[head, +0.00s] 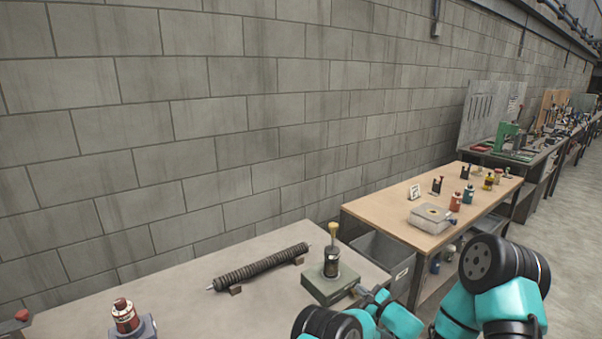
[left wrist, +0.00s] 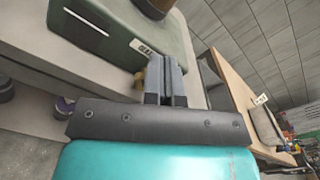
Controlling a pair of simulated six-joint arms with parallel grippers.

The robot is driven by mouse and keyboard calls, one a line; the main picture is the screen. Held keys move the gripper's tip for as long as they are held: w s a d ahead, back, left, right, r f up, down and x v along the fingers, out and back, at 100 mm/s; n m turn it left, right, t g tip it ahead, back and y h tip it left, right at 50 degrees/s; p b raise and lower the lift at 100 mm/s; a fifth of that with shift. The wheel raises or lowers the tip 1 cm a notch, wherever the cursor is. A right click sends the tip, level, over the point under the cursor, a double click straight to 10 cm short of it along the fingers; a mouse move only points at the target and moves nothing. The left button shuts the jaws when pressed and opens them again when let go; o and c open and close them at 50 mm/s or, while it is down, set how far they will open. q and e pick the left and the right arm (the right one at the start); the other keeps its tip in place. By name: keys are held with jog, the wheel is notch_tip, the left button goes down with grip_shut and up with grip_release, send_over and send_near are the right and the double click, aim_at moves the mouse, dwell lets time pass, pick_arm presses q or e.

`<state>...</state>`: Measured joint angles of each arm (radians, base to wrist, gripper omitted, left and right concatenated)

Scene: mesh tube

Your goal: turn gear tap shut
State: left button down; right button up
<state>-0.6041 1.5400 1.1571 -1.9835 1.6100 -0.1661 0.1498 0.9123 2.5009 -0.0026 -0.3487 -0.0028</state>
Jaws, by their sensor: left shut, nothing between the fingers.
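A green box (head: 330,284) stands near the right edge of the near bench, with a dark cylinder and a yellow-topped post (head: 333,237) on it. My left gripper (head: 361,291) is low beside the box's right side. In the left wrist view my left gripper (left wrist: 166,62) is shut and empty, its fingers beside the green box (left wrist: 125,35) with its small label. A small brass-coloured part (left wrist: 138,79) shows just left of the fingers, partly hidden; I cannot tell whether it is the gear tap or whether they touch it. My right gripper is not in view.
A dark ribbed tube (head: 260,267) lies on small blocks on the near bench (head: 200,300). A red-and-white device (head: 124,315) stands front left. A wooden bench (head: 385,216) with several small items is beyond a grey bin (head: 385,258).

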pick_arm(q)
jog(key=v, duration=0.5)
jog(key=shift+d+f, duration=0.1)
jog(key=shift+f, duration=0.2)
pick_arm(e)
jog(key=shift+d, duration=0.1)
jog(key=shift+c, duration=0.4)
